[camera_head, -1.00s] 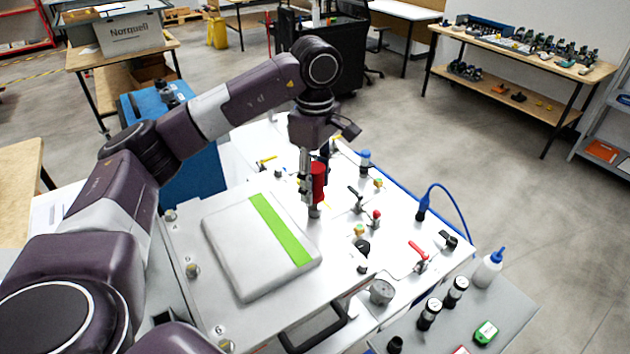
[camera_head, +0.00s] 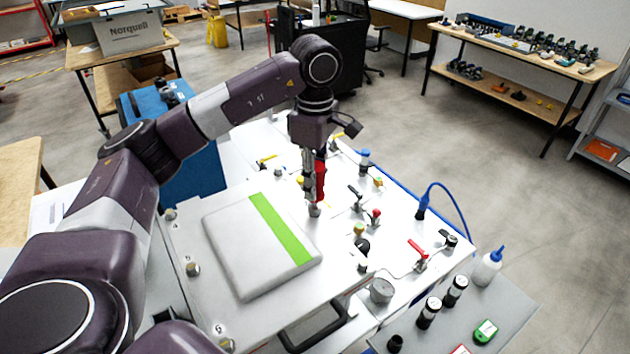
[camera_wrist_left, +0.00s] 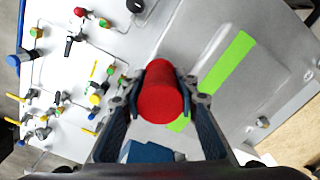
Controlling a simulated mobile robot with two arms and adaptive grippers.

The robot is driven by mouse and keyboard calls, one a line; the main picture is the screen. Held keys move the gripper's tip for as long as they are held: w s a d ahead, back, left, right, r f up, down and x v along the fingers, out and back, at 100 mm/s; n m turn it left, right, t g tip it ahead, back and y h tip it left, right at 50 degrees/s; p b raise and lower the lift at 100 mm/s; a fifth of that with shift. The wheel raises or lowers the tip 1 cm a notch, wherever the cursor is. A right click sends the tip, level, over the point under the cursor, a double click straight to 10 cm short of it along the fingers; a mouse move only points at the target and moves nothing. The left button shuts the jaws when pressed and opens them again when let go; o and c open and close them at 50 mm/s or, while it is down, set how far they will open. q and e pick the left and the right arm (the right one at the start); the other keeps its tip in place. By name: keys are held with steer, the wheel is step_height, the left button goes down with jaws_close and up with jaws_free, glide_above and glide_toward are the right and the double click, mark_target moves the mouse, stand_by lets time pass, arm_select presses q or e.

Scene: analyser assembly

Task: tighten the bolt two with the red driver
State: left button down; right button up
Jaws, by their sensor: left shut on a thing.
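My left gripper (camera_head: 312,185) points straight down over the white panel and is shut on the red driver (camera_head: 320,176). The driver stands upright, with its lower end at a silvery bolt (camera_head: 314,210) beside the raised cover; I cannot tell how well it is seated. In the left wrist view the driver's round red end (camera_wrist_left: 162,92) sits between the two fingers and hides its tip and the bolt. Other bolts (camera_head: 192,269) stand along the panel's left edge, and one shows in the wrist view (camera_wrist_left: 262,122). My right gripper is not in view.
The raised grey cover (camera_head: 225,255) with a green stripe (camera_head: 280,230) lies left of the driver. Valves, a red lever (camera_head: 418,249) and a blue hose (camera_head: 452,200) crowd the panel to the right. A black handle (camera_head: 315,330) juts from the front edge.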

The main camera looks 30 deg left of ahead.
arm_select(q)
steer(key=m, duration=0.4)
steer(key=shift+b, duration=0.35)
steer(key=m, duration=0.5)
steer(key=shift+m+b, duration=0.3)
steer(key=c, duration=1.6)
jaws_free()
jaws_close()
steer(key=shift+r, duration=0.15)
